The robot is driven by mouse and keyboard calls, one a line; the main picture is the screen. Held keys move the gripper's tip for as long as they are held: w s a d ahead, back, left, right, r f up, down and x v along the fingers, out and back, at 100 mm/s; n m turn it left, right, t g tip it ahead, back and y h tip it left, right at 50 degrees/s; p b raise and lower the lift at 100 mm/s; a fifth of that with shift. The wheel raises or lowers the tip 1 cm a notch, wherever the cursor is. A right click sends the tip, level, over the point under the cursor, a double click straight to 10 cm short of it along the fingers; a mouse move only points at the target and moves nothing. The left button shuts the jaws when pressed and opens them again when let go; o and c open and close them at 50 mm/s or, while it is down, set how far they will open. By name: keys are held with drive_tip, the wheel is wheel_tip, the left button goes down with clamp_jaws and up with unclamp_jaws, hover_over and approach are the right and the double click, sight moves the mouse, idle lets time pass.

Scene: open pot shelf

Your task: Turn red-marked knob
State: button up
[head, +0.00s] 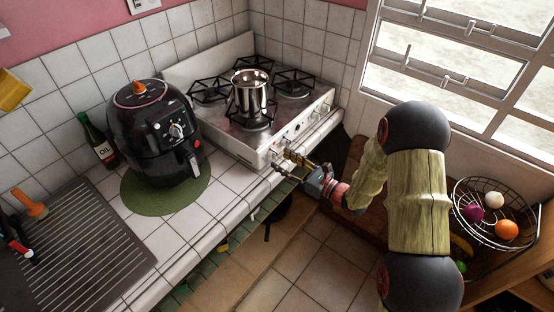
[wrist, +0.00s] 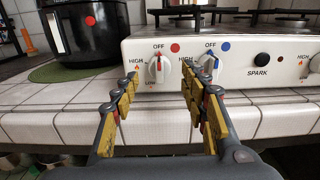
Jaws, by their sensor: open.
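The red-marked knob (wrist: 158,69) is a white knob on the front panel of the stove (head: 245,138), with a red dot (wrist: 175,48) above it to its right. Its pointer stands roughly upright, near OFF. A blue-marked knob (wrist: 208,66) sits to its right, partly hidden by my right finger. My gripper (wrist: 160,92) is open, with yellow-padded fingers pointing at the panel. The red-marked knob shows between the two fingertips; I cannot tell whether either finger touches it. In the head view my gripper (head: 288,162) is at the stove's front left, hiding the knob there.
A metal pot (head: 250,92) stands on a front burner. A black air fryer (head: 155,130) stands on a green mat (head: 135,200) left of the stove. The tiled counter edge (wrist: 90,128) runs below the panel. A black spark button (wrist: 262,59) is further right.

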sight(273, 154)
drive_tip(key=shift+x, duration=1.6)
drive_tip(key=shift+c, duration=0.5)
drive_tip(key=c, duration=1)
